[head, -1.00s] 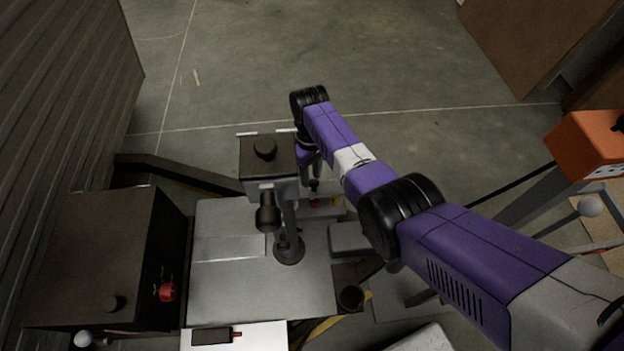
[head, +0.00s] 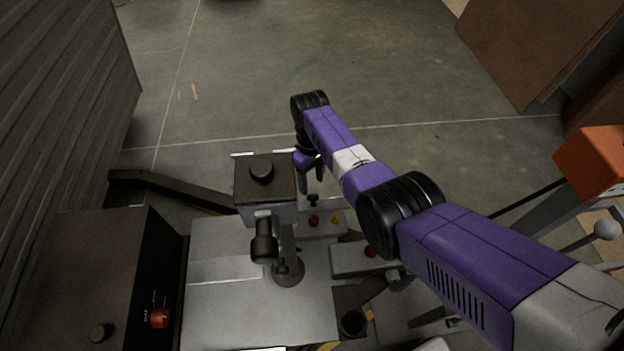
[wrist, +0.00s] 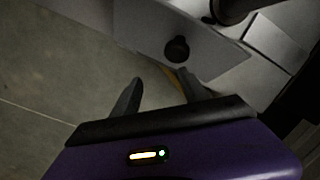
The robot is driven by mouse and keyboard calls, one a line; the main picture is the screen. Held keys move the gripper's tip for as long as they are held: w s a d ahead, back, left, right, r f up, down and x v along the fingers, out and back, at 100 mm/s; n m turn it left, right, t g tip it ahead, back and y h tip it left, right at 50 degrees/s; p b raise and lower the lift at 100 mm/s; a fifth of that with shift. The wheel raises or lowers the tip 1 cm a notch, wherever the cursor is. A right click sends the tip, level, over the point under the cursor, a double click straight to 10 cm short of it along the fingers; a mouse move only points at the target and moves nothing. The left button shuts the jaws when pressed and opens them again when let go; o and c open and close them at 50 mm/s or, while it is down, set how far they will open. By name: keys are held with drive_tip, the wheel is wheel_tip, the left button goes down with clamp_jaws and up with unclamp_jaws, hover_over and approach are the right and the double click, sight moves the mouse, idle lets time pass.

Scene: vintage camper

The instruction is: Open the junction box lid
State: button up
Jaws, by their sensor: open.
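No part is clearly marked as the junction box lid. The likeliest one is a grey panel (wrist: 205,50) with a round black knob (wrist: 176,48) in the wrist view. The knob seems to be the small black one (head: 313,200) in the head view, on the far side of a grey box with red and yellow buttons (head: 322,228). My gripper (head: 312,185) is beyond that knob and apart from it, fingers pointing down. In the wrist view my gripper (wrist: 162,76) has its two fingers spread with nothing between them. The right finger overlaps the panel's lower edge.
A machine with a dark-topped head (head: 264,180) stands on a grey plate (head: 225,305), close left of my gripper. A dark cabinet (head: 75,270) with a red switch is at left. An orange box (head: 592,160) is at right. Open concrete floor (head: 230,75) lies beyond.

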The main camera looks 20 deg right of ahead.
wheel_tip(320, 180, up, 8)
drive_tip(key=w+p, duration=0.1)
drive_tip(key=p, duration=0.1)
idle(0.3)
drive_tip(key=shift+d+f, duration=0.1)
